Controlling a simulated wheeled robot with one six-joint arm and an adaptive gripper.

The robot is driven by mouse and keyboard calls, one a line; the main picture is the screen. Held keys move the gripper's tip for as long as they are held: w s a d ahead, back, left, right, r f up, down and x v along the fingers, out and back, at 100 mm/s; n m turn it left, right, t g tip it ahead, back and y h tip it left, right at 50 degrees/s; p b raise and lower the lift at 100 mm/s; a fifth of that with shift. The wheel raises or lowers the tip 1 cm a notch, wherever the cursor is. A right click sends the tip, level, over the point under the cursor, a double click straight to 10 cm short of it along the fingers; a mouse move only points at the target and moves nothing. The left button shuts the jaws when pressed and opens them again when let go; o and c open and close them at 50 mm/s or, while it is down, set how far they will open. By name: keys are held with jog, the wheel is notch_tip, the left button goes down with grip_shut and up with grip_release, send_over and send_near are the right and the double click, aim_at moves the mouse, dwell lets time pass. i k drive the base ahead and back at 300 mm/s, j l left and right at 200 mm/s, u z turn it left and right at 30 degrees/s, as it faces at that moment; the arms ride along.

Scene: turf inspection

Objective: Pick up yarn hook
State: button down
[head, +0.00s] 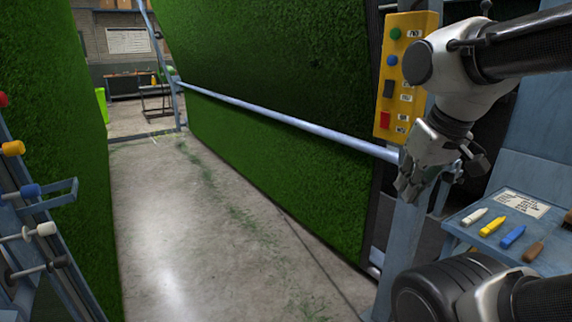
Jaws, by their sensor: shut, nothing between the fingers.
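My gripper (406,190) hangs at the right of the head view, in front of a blue-grey post. Its fingers point down and it looks shut and empty. It is above and to the left of a blue-grey shelf (470,208), apart from it. On the shelf lie a white tool (475,217), a yellow tool (492,226), a blue tool (513,236) and a brown-handled tool (534,251). I cannot tell which of these, if any, is the yarn hook. My arm partly hides the shelf's front.
A yellow control box (405,75) with buttons is behind my arm. A metal rail (290,122) crosses the hanging green turf (270,60). A rack with colored spools (30,190) stands at the left. A paper label (513,203) lies on the shelf.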

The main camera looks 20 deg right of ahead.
aim_at(531, 252)
jog(key=z, duration=1.85)
